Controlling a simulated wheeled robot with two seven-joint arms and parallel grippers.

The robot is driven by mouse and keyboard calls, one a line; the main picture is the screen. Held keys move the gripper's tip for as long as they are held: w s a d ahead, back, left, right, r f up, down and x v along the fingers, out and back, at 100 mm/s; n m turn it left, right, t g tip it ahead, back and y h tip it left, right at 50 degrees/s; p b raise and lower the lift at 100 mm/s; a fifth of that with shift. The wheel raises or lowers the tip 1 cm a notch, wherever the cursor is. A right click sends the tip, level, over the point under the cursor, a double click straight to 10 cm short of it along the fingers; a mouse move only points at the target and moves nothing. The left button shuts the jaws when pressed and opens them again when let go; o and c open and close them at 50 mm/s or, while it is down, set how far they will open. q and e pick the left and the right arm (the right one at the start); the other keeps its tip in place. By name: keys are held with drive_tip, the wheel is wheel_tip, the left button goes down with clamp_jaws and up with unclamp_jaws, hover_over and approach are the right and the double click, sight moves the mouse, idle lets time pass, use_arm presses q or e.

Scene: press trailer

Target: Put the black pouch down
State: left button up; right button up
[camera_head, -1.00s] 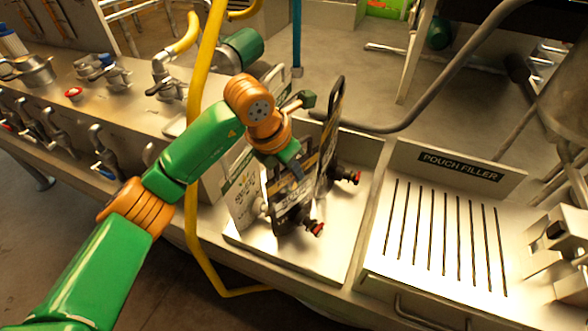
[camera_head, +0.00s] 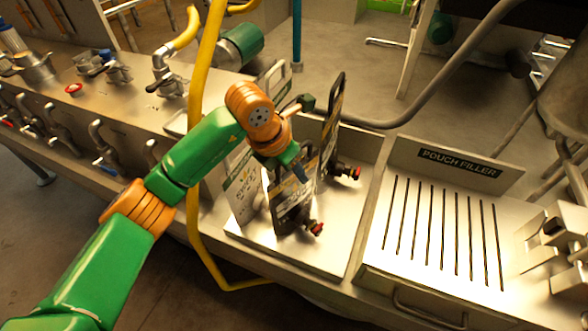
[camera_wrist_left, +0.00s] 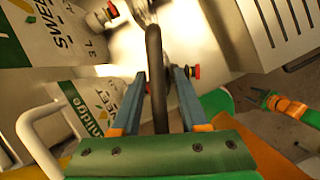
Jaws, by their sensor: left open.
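The black pouch (camera_head: 291,208) with a red-capped spout stands in the metal tray (camera_head: 330,258), at its front. A second black pouch (camera_head: 332,128) stands just behind it. My left gripper (camera_head: 301,172) is over the top of the front pouch. In the left wrist view, its two fingers (camera_wrist_left: 158,76) are open, one on each side of the dark handle (camera_wrist_left: 154,60). I cannot tell whether either finger touches it. The pouch's lower body is mostly hidden in that view. A green and orange arm part (camera_wrist_left: 285,106) shows at right there; its jaws are too small to judge.
White labelled pouches (camera_head: 240,190) stand close on the left of the black ones. A yellow pole (camera_head: 194,150) rises left of the tray. The pouch filler (camera_head: 440,225) with slots is on the right. The tray's front right floor is bare.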

use_arm(q)
drive_tip(key=b+v, duration=0.1)
drive_tip(key=v, duration=1)
drive_tip(key=shift+s+r, duration=0.1)
